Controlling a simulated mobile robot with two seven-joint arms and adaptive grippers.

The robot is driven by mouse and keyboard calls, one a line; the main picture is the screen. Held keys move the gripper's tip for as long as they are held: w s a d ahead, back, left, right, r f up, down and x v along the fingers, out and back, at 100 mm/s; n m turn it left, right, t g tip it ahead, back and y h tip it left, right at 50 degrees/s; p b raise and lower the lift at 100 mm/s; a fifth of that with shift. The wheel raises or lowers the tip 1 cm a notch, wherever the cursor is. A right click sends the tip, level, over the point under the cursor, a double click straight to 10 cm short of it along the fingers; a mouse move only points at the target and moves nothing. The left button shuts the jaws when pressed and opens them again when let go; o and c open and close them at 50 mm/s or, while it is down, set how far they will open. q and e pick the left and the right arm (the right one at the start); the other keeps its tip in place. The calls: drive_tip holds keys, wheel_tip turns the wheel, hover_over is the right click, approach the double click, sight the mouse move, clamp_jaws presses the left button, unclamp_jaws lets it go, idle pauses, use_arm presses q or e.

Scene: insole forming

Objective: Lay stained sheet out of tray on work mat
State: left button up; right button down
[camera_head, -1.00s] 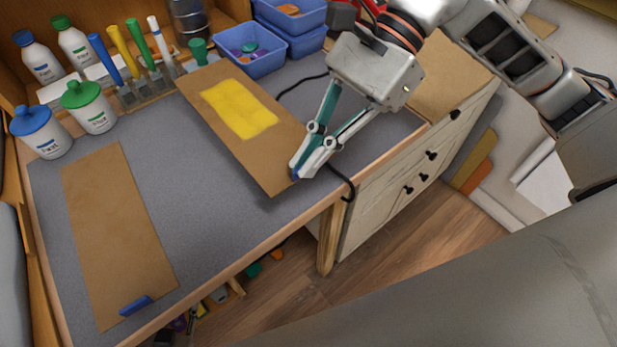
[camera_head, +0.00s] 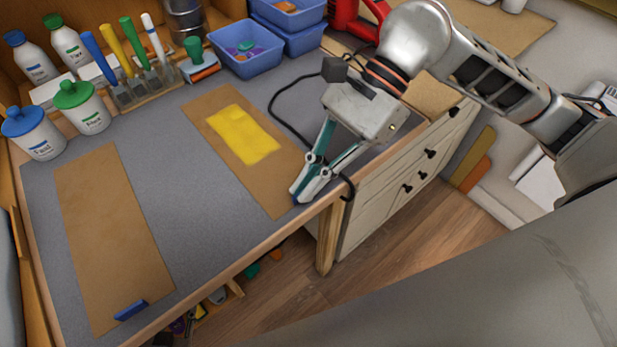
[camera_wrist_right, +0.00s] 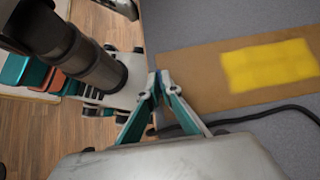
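The stained sheet is a brown strip (camera_head: 212,102) with a yellow patch (camera_head: 243,134). It appears to lie flat on the grey work mat (camera_head: 190,190), right of the middle. My right gripper (camera_head: 297,198) is at the sheet's near right end, by the mat's front edge. Its fingertips are together on that end; they also show in the right wrist view (camera_wrist_right: 157,86) at the sheet's edge (camera_wrist_right: 190,88). I cannot tell which container is the tray. My left gripper is not in view.
A second brown strip (camera_head: 108,225) lies at the left with a blue bar (camera_head: 131,310) on its near end. A black cable (camera_head: 276,117) curves beside the stained sheet. Bottles, brushes and blue bins (camera_head: 247,60) line the back. The mat between the strips is clear.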

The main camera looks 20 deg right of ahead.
drive_tip(key=c, duration=2.3)
unclamp_jaws()
drive_tip(key=shift+r, duration=0.25)
drive_tip(key=v, duration=1.2)
